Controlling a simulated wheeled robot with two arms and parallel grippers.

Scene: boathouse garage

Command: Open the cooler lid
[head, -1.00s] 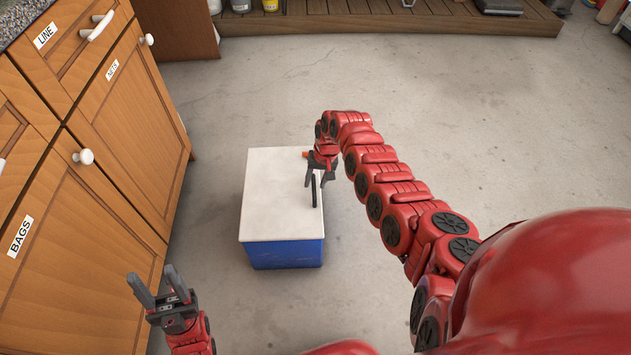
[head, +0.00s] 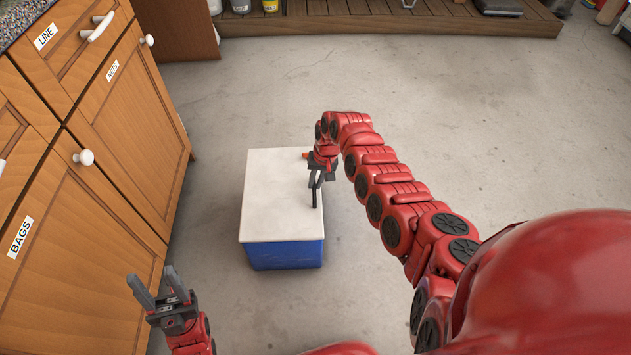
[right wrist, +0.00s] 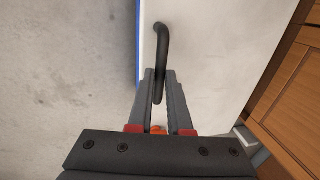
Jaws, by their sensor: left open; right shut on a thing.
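The cooler (head: 286,255) is a blue box with a flat white lid (head: 270,190), standing on the floor; the lid lies flat on the box. A black bar handle (head: 314,197) sits near the lid's right edge. In the right wrist view the handle (right wrist: 162,45) runs between the fingers. My right gripper (head: 316,183) is shut on the handle, reaching down from above the lid; in the right wrist view its fingers (right wrist: 160,85) close around the bar. My left gripper (head: 150,285) is open and empty, to the left of and nearer than the cooler.
Wooden cabinets (head: 125,130) with white knobs and labels stand along the left. A low wooden deck (head: 390,22) crosses the back, with several items on it. The concrete floor right of the cooler is clear, apart from my right arm above it.

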